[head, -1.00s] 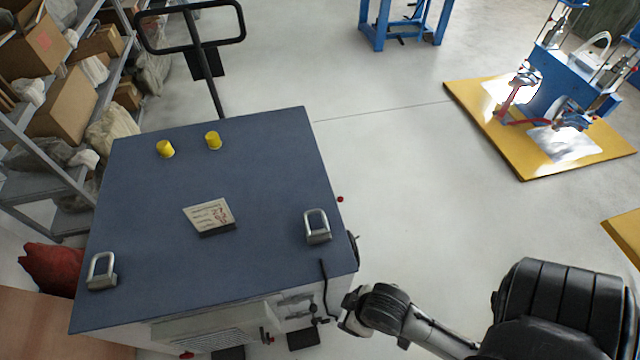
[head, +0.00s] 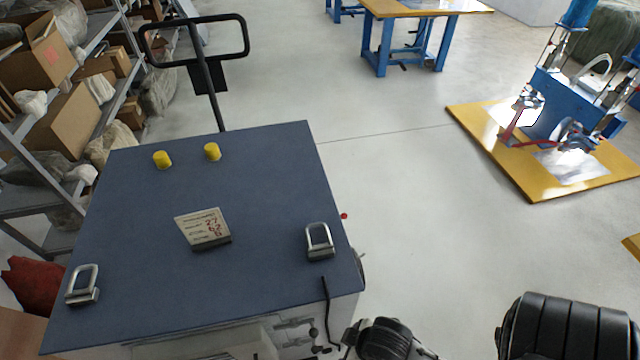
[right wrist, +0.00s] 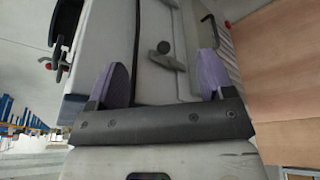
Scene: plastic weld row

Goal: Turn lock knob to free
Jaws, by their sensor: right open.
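The grey lock knob (right wrist: 166,56) shows in the right wrist view on the pale front of the cabinet, with a small dark round part just above it. My right gripper (right wrist: 163,76) is open, its two purple-grey fingers spread to either side below the knob, with nothing between them. Contact with the knob cannot be told. In the head view, the cabinet (head: 140,280) has a dark blue top, and small fittings (head: 308,330) show on its front. My right wrist is at the bottom edge there, with the fingers mostly hidden. My left gripper is not in view.
On the cabinet top are two metal loops (head: 320,242), two yellow knobs (head: 212,152) and a written card (head: 203,228). A black cable hangs over the front edge. Shelving (head: 60,195) stands at left.

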